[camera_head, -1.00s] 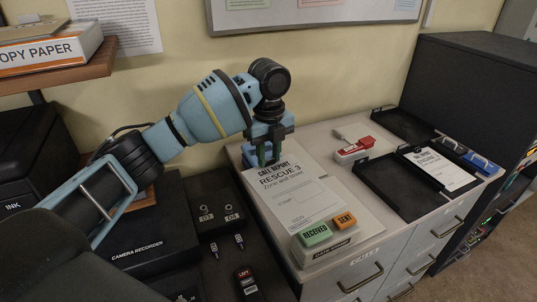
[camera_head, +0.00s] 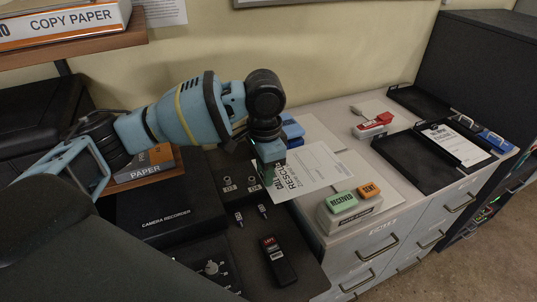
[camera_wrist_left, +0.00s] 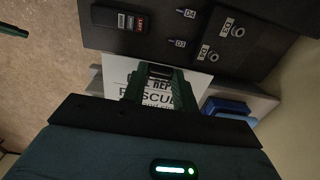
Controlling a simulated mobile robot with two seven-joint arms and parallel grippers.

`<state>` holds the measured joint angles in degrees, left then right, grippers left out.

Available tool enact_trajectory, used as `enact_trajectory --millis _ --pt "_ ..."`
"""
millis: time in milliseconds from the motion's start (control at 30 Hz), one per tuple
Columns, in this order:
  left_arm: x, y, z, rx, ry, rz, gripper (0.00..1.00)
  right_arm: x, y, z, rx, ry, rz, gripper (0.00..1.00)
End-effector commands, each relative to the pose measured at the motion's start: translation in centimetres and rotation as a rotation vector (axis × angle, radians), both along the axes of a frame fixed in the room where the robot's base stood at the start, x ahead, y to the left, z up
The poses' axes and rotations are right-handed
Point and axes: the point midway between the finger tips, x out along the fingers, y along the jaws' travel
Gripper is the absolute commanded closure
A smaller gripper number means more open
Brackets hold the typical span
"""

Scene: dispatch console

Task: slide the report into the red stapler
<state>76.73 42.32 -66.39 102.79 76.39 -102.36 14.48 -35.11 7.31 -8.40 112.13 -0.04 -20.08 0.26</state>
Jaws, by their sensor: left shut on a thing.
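The report (camera_head: 312,170), a white sheet headed RESCUE 3, is gripped at its left end by my left gripper (camera_head: 268,172). It lies turned, apparently across the gap between the dark console and the cabinet top; I cannot tell if it touches either. In the left wrist view my left gripper (camera_wrist_left: 150,85) is shut on the edge of the report (camera_wrist_left: 118,72). The red stapler (camera_head: 384,118), with a red top and a pale base, stands farther right on the cabinet top, apart from the report.
A blue object (camera_head: 291,129) stands just behind the report. The stamp block with green RECEIVED (camera_head: 342,202) and orange SENT (camera_head: 368,190) buttons is in front of it. Black trays (camera_head: 403,150) with another sheet (camera_head: 458,143) lie at the right. Dark console gear (camera_head: 155,226) fills the left.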

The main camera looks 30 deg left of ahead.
Motion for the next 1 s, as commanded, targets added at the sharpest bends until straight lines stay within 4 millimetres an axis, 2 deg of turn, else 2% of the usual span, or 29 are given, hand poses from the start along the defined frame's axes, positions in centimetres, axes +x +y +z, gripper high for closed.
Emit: enact_trajectory --millis 300,500,700,1000 --pt "-4.5 -0.6 -2.9 -0.004 0.005 0.462 0.92 -0.8 0.1 -0.9 0.001 0.025 0.001 1.0" --pt "-6.4 -0.9 -4.0 -0.008 0.009 0.653 0.92 -1.2 0.2 -1.3 0.003 0.035 0.0 1.0" --pt "-7.1 -0.9 -4.2 -0.01 0.009 0.722 0.92 -1.3 0.2 -1.3 0.004 0.038 0.0 1.0" --pt "-7.1 -1.0 -4.2 -0.011 0.009 0.723 0.92 -1.3 0.3 -1.3 0.006 0.037 -0.002 1.0"
